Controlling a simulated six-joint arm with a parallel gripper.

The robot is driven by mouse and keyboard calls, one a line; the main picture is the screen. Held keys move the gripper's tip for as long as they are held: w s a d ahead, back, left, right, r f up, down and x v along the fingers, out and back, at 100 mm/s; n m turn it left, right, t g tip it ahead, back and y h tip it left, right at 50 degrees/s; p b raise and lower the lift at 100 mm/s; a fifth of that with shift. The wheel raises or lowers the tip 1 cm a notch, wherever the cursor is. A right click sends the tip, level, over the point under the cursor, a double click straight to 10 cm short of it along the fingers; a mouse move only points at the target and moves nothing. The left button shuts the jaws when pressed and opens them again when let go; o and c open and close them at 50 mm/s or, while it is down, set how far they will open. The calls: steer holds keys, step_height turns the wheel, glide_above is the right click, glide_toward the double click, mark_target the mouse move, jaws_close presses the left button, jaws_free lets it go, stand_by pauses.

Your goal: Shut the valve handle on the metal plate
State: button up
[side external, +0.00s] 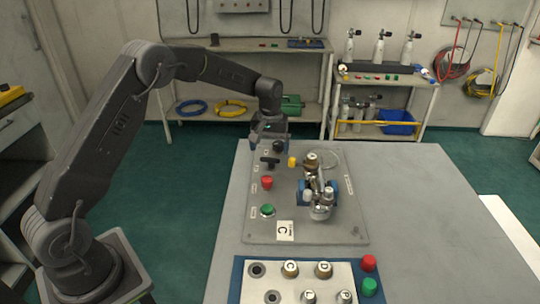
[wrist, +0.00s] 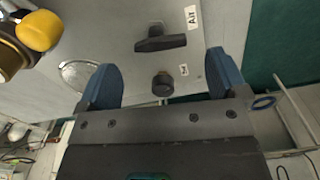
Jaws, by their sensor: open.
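The metal plate (side external: 335,232) lies on the grey table. A black T-shaped handle (side external: 269,162) stands near its far left part; in the wrist view this handle (wrist: 160,41) lies crosswise by a label reading "AIR". A round black knob (side external: 278,146) is just beyond it and shows between the fingers in the wrist view (wrist: 163,84). My gripper (side external: 268,143) is open and empty above the plate's far left end. Its blue fingertips (wrist: 161,61) are spread on either side of the knob, with no contact visible. The T-handle lies beyond the fingertips in the wrist view.
A yellow knob (side external: 292,162) and brass and chrome fittings (side external: 320,205) stand right of the handle. A red button (side external: 267,183) and green button (side external: 267,211) are nearer. A second panel (side external: 253,290) is in front. The table's right side is clear.

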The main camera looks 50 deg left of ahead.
mark_target(270, 162)
steer(key=shift+f, duration=1.9)
steer(key=shift+c, duration=0.3)
steer(key=c, duration=0.9)
